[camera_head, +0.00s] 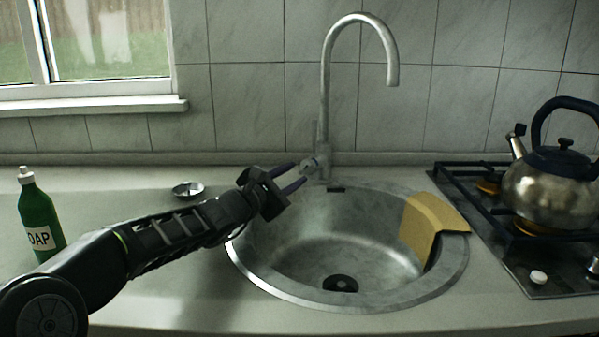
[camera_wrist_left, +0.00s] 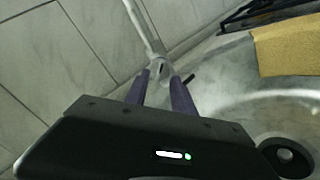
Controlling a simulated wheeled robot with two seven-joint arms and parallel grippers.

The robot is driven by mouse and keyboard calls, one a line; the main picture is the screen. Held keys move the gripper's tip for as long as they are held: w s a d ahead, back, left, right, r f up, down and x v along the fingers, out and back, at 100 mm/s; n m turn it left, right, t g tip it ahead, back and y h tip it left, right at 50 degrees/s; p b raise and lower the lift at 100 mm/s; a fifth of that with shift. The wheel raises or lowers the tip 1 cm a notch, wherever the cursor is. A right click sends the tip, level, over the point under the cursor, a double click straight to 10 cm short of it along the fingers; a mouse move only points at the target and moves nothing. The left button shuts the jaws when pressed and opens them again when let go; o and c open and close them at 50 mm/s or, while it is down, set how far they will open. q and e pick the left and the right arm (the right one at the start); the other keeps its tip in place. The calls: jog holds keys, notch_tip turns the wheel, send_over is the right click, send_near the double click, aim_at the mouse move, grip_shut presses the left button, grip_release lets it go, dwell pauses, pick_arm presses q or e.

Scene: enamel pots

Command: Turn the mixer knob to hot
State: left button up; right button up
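The mixer tap (camera_head: 326,95) is a tall, curved metal spout standing behind the sink; its shaft also shows in the left wrist view (camera_wrist_left: 143,28). Its mixer knob (camera_head: 313,163) is small and sits low at the tap's base, on the left side. The knob area shows in the left wrist view (camera_wrist_left: 160,68) just beyond the fingertips. My left gripper (camera_head: 299,173) reaches in from the left with its two fingers apart, tips close to the knob. I cannot tell whether they touch it. In the left wrist view the gripper (camera_wrist_left: 160,80) has nothing between its fingers. My right gripper is not in view.
A kettle (camera_head: 550,190) stands on the stove at right. A green soap bottle (camera_head: 38,215) and small metal dish (camera_head: 187,189) stand at left.

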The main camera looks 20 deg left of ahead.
aim_at(304, 170)
pick_arm(q)
jog(key=shift+x, duration=1.6)
jog(key=shift+c, duration=0.3)
grip_shut()
